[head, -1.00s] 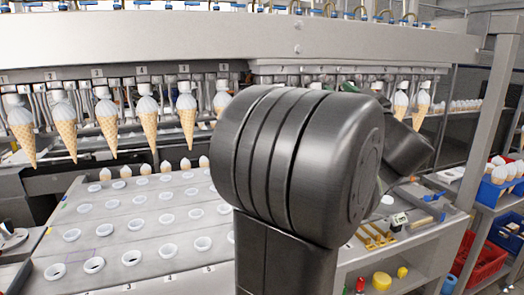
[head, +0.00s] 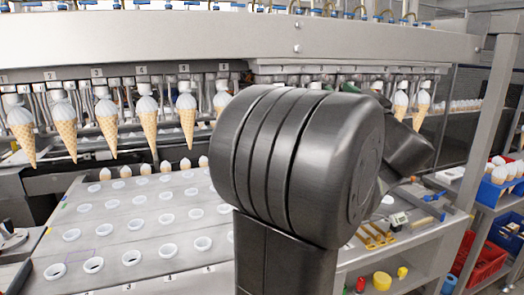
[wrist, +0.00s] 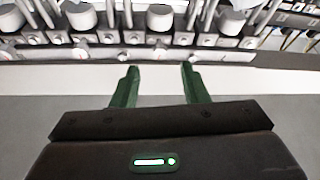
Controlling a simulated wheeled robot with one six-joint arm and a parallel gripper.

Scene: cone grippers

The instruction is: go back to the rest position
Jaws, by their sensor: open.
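My gripper (wrist: 158,86) shows in the wrist view with two green fingers held apart and nothing between them. Beyond the fingertips is a pale metal rail, with a row of grey cylindrical fittings (wrist: 160,18) behind it. In the head view my own dark arm fills the middle and hides most of the gripper and what lies behind it.
Several ice cream cones (head: 147,122) hang in a row under the machine's beam (head: 200,40). A plate with rows of white-rimmed holes (head: 115,235) lies below at left. At right are a blue bin (head: 490,195) of cones and a red bin (head: 472,262) on shelves.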

